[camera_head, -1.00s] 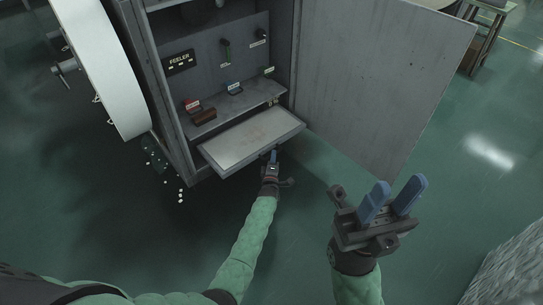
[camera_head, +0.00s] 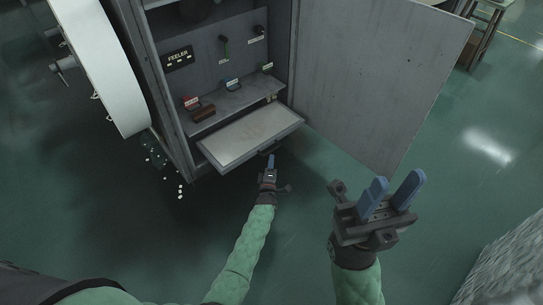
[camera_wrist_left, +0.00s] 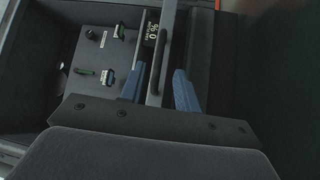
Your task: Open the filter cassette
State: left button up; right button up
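A drawer-like tray with a pale flat top (camera_head: 250,138) juts out from the grey cabinet; I take it to be the filter cassette. A dark handle bar (camera_wrist_left: 156,62) is on its front, by a small display with "0 %" (camera_wrist_left: 152,28). My left gripper (camera_head: 270,160) is just in front of the tray's front edge. In the left wrist view its two blue fingers (camera_wrist_left: 159,90) are apart, with the bar lined up between them; I cannot tell whether they touch it. My right gripper (camera_head: 394,192) is open and empty, off to the right.
The cabinet's wide grey door (camera_head: 375,80) stands open to the right. Inside are a "FEELER" panel (camera_head: 180,58), a red-brown handle (camera_head: 203,113) and several small labelled levers. A white drum (camera_head: 100,65) is on the left.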

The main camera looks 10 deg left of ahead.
pick_arm(q)
jog(key=shift+s+d+f, duration=0.1)
jog(key=shift+s, duration=0.6)
jog(key=shift+s+d+f, duration=0.1)
jog(key=shift+s, duration=0.55)
